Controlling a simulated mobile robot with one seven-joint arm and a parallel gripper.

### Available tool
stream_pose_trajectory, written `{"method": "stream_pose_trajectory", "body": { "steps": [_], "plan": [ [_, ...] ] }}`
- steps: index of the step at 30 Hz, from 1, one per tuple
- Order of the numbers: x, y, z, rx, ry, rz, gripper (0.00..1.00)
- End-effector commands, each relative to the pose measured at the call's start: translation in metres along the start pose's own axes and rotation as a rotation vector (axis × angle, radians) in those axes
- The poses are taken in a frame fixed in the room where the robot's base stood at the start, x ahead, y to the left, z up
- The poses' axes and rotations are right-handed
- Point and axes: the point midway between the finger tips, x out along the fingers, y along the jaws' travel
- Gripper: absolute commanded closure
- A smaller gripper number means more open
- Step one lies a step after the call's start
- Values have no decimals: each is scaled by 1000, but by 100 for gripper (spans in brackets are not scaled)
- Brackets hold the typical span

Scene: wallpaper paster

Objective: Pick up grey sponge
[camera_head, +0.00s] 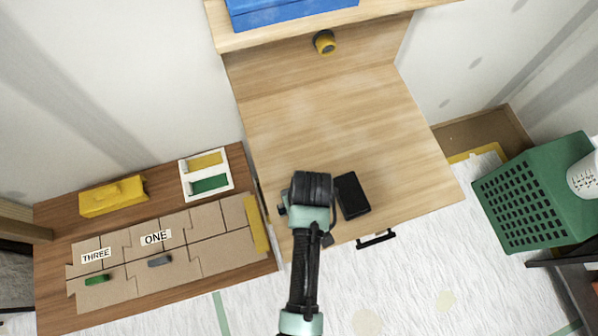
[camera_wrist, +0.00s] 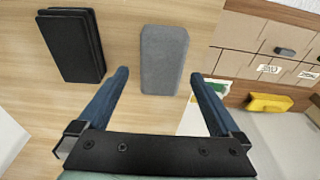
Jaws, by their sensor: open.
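The grey sponge (camera_wrist: 163,60) is a flat rounded block lying on the wooden table in the wrist view. My gripper (camera_wrist: 161,80) is open, its two blue fingers apart, with the near end of the sponge in line with the gap between them. I cannot tell the height of the fingers above the table. In the head view my arm hides the sponge, and the fingers are mostly hidden under the wrist.
A black block (camera_head: 351,195) lies close beside the sponge; it also shows in the wrist view (camera_wrist: 72,45). A low bench (camera_head: 140,314) with cardboard pieces stands left, a green basket (camera_head: 525,208) right. The table's (camera_head: 330,110) far half is mostly clear.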

Motion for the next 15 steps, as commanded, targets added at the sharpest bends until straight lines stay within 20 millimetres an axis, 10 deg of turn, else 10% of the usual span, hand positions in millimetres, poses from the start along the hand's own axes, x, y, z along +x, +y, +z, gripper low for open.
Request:
{"method": "stream_pose_trajectory", "body": {
  "steps": [15],
  "plan": [
    [49, -3, -5, 0, 0, 0, 0]
  ]
}}
